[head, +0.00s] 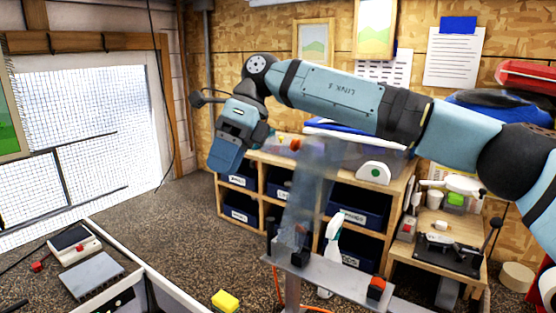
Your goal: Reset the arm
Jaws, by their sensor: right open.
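My right arm comes in from the right edge and reaches left across the upper middle. Its light blue forearm is raised and its wrist bends down. My right gripper (226,157) hangs at the end, pointing down in front of the wooden shelf's left side. It is open, and I see nothing held in it. The fingertips are hard to make out. My left gripper is not in view.
A metal bar (335,278) with red-and-black blocks stands at lower middle, below a blurred translucent blue shape (308,185). A wooden shelf (257,163) with dark bins stands behind. A yellow block (225,301) and white spray bottle (332,243) are nearby.

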